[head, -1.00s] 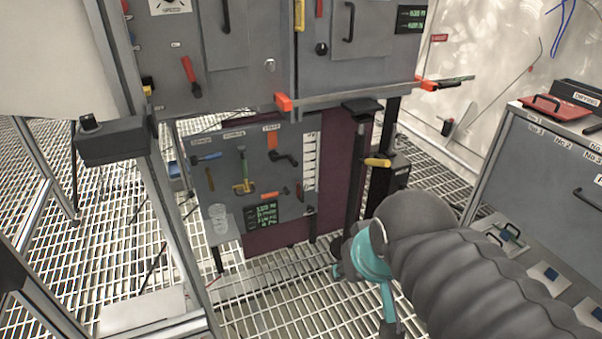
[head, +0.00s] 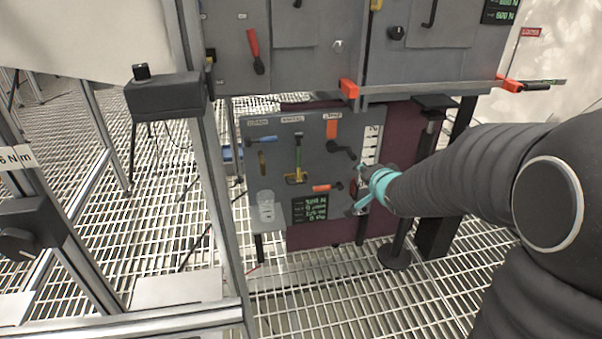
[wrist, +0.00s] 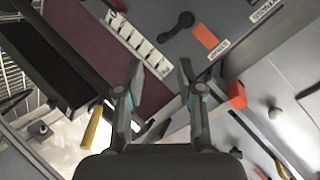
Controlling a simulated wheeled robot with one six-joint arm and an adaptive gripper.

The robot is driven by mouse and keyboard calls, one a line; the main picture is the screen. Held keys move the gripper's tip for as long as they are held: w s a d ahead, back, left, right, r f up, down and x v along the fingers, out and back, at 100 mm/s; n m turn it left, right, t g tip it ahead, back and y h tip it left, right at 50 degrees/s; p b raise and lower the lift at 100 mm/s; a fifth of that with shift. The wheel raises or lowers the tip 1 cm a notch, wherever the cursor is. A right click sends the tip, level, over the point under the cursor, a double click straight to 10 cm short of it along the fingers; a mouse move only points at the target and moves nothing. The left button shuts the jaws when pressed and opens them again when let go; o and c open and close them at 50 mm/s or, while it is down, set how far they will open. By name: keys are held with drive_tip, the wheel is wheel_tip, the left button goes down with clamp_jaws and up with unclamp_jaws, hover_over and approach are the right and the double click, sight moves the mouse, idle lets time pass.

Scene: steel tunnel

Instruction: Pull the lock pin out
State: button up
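I cannot tell for certain which part is the lock pin. The grey lower panel (head: 275,170) carries several small handles, among them a short orange one (head: 327,187) and a black crank (head: 342,152) below an orange plate (head: 332,128). My gripper (head: 359,190) is in front of the panel's lower right edge in the head view and hides part of it. In the wrist view my gripper (wrist: 158,68) is open, with nothing between its fingers. A yellow handle (wrist: 92,127) shows left of the left finger, apart from it; my arm hides it in the head view.
A black post (head: 405,215) stands right of the panel. A grey frame upright (head: 215,190) with a dark box (head: 165,95) stands left.

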drive_tip(key=w+a+f+m+y+b, duration=0.1)
drive_tip(key=w+a+f+y, duration=0.25)
drive_tip(key=f, duration=0.25)
drive_tip(key=m+y+b, duration=0.2)
drive_tip(key=y, duration=0.2)
approach(298, 183)
drive_tip(key=b+x, duration=0.1)
drive_tip(key=x, duration=0.9)
drive_tip(key=shift+w+a+f, duration=0.15)
drive_tip(key=shift+w+a, duration=0.05)
drive_tip(key=shift+a, duration=0.05)
clamp_jaws()
